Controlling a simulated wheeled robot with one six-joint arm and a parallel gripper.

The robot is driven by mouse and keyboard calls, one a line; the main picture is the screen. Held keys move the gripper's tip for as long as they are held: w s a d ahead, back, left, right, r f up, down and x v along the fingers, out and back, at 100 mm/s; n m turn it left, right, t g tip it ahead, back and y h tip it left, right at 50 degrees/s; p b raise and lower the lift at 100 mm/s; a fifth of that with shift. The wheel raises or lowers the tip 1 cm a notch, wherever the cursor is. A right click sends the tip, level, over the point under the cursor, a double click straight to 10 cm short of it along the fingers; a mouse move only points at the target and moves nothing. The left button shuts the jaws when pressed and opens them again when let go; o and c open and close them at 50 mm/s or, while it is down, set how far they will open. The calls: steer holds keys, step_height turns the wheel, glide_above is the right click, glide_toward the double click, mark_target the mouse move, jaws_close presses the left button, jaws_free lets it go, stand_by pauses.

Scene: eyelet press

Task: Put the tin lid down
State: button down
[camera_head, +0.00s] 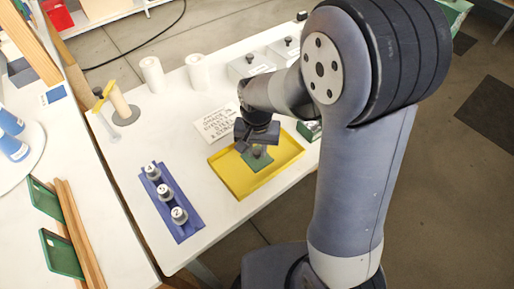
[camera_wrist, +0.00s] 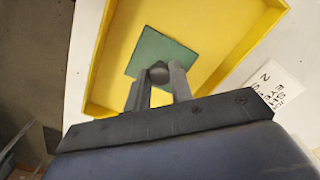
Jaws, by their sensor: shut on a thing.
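The tin lid is a green square plate (camera_wrist: 163,48) with a dark round knob (camera_wrist: 158,70). My gripper (camera_wrist: 157,82) is shut on the knob, with one finger on each side. In the head view the green lid (camera_head: 262,163) shows below my gripper (camera_head: 257,147), within the outline of the yellow tray (camera_head: 237,187). It lies turned at an angle to the tray's walls in the wrist view. I cannot tell whether the lid touches the tray floor or hangs just above it.
A small green box (camera_head: 309,131) stands right of the tray, partly hidden by my arm. A printed card (camera_head: 214,124) lies behind the tray. A blue rack (camera_head: 173,203) with numbered weights stands to the left. White cylinders (camera_head: 153,75) and knobbed boxes (camera_head: 251,64) stand farther back.

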mark_target(257, 152)
steer(key=shift+f, duration=0.2)
steer(key=c, duration=1.3)
jaws_free()
steer(key=shift+o, duration=0.2)
steer(key=shift+r, duration=0.15)
step_height(257, 152, up, 12)
